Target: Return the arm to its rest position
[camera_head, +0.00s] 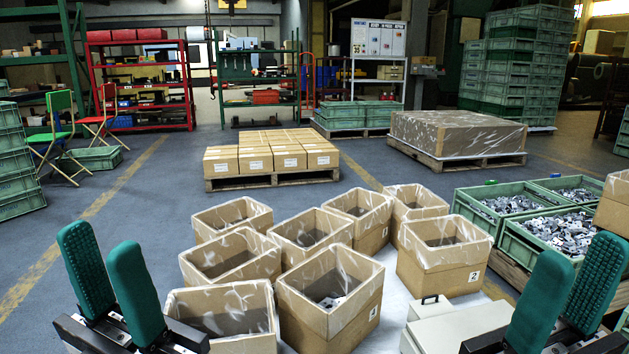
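My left gripper (103,250) is at the lower left, with its two teal ribbed fingers pointing up and apart. It is open and empty. My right gripper (579,258) is at the lower right, its teal fingers also apart with nothing between them. Both are near the bottom of the view, and most of both arms is out of frame. Stamped metal parts (568,229) fill the green crates at the right. A few parts (331,301) lie in the front open carton (352,317). No part is in either gripper.
Several open, plastic-lined cartons stand in the middle, one labelled 2 (440,273). A pale box with a handle (455,328) is beside my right gripper. Green crates (522,247) stand at the right. Pallets of cartons (237,164) lie beyond.

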